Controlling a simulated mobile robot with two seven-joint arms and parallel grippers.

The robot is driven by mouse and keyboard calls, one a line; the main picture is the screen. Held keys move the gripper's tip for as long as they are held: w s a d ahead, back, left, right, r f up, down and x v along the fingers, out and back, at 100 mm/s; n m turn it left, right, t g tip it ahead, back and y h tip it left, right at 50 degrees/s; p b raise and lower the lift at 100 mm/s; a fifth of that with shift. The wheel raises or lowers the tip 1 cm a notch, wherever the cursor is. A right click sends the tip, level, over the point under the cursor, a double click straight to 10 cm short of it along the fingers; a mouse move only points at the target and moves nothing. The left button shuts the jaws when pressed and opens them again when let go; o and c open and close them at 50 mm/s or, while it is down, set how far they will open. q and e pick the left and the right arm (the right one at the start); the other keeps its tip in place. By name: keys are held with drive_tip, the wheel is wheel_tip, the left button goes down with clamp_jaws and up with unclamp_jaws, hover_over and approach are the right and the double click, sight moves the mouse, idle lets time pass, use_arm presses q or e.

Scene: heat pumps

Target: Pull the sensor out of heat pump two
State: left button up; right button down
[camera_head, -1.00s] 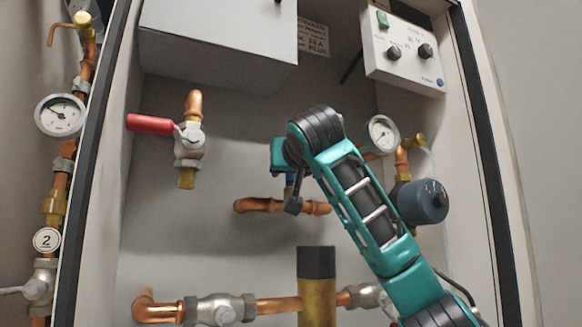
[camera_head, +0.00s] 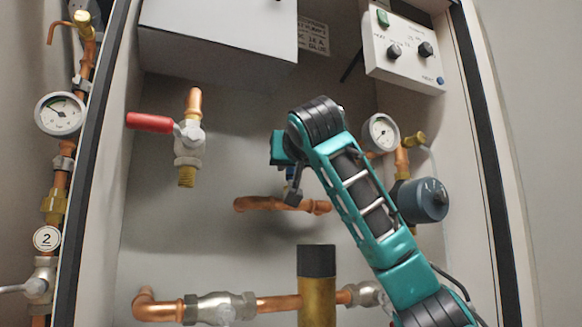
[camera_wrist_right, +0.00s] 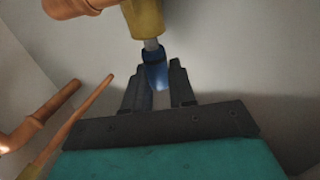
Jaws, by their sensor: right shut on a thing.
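The sensor is a blue body (camera_wrist_right: 154,72) in the right wrist view, with a short grey stem running to a brass fitting (camera_wrist_right: 145,18) on a copper pipe. The stem shows between blue body and fitting; whether its tip is still inside I cannot tell. My right gripper (camera_wrist_right: 157,88) is shut on the blue body, one dark finger on each side. In the head view, my right gripper (camera_head: 290,175) is above the short copper pipe (camera_head: 270,204) and mostly hidden by my wrist. My left gripper is not in view.
A red-handled valve (camera_head: 188,140) hangs left of my arm. A pressure gauge (camera_head: 380,133) and a dark blue cylinder (camera_head: 422,200) are close on its right. A brass cylinder with black cap (camera_head: 317,285) stands below. A round tag "2" (camera_head: 47,239) is at far left.

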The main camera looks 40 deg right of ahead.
drive_tip(key=shift+r, duration=1.15)
drive_tip(key=shift+s+f, duration=0.1)
drive_tip(key=shift+s, duration=0.15)
drive_tip(key=s+a+b, duration=0.2)
drive_tip(key=s+b, duration=0.1)
drive_tip(key=s, duration=0.4)
drive_tip(key=s+a+b, duration=0.2)
drive_tip(key=s+b, duration=0.2)
drive_tip(key=s, duration=0.3)
drive_tip(key=shift+s+a, duration=0.4)
